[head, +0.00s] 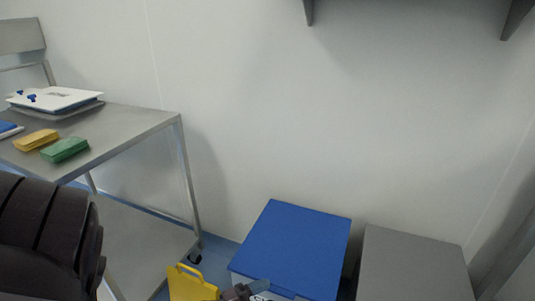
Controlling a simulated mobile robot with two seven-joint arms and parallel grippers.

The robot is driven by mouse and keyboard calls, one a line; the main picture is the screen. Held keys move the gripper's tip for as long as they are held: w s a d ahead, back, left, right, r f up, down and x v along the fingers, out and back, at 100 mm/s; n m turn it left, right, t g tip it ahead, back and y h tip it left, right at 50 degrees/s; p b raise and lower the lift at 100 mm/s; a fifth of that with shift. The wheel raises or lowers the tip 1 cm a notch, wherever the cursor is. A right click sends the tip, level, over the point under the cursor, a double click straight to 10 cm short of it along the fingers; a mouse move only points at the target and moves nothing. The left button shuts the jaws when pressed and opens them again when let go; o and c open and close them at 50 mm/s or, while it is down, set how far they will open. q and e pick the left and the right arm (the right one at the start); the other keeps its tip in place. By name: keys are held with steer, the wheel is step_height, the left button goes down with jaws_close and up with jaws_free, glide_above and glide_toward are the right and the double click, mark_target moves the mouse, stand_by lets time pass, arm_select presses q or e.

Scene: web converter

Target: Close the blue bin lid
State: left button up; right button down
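The blue bin lid (298,245) is at the bottom centre of the head view, against the white wall. Part of a gripper (248,291), dark and grey, shows at the bottom edge by the lid's front. It appears to be my left one; its fingertips are not clear, and I cannot tell whether it touches the lid. My dark ribbed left arm fills the lower left. My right gripper is not in view.
A grey-lidded bin (412,264) stands to the right of the blue one, with a narrow gap between. A yellow object (190,284) stands at the bottom, left of the blue bin. A steel table (125,125) at left holds yellow and green packs and a white-topped stack.

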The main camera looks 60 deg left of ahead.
arm_select(q)
steer(key=s+p, duration=0.1)
steer(key=s, duration=0.8)
steer(key=shift+s+a+f+p, duration=0.2)
steer(key=shift+s+a+p, duration=0.15)
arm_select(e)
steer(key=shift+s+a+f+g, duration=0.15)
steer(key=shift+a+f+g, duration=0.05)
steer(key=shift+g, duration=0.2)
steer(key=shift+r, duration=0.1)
